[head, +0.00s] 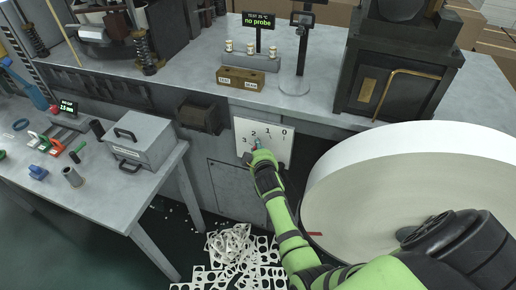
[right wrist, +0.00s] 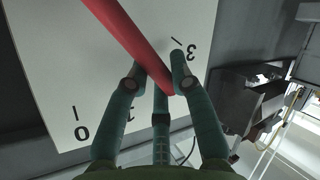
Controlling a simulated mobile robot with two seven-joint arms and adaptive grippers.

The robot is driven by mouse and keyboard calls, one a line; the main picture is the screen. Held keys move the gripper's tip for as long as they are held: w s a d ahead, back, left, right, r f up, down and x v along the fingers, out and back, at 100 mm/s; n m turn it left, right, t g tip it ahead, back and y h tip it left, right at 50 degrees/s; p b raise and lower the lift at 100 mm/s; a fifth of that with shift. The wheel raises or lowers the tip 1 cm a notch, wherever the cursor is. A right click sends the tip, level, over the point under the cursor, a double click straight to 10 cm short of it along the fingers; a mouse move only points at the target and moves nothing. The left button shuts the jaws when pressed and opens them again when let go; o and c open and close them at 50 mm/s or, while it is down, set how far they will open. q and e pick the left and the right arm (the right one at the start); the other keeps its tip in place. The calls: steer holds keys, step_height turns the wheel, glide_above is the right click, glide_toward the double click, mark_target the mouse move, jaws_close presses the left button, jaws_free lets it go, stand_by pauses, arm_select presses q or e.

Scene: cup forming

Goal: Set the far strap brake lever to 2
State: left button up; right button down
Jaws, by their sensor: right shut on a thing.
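The white scale plate (head: 279,151), marked 3, 2, 1, 0 from left to right, is on the front of the grey machine bench in the head view. The plate also fills much of the right wrist view (right wrist: 50,60), where it appears turned round. The red lever (right wrist: 128,32) crosses the plate there, its end between the 1 and 3 marks. The 2 is hidden behind the lever and fingers in that view. My right gripper (right wrist: 160,78) is shut on the lever near its end. In the head view my right gripper (head: 257,156) covers most of the lever. My left gripper is out of view.
A large white roll (head: 345,195) stands close to the right of my right arm. A grey side table (head: 110,215) with a metal box (head: 140,140) is at the left. Punched white scrap (head: 230,245) lies on the floor below. A dark box (head: 203,115) juts out left of the plate.

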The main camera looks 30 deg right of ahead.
steer(key=c, duration=1.1)
jaws_free()
steer(key=shift+o, duration=0.2)
steer(key=v, duration=1.2)
steer(key=shift+w, duration=0.1)
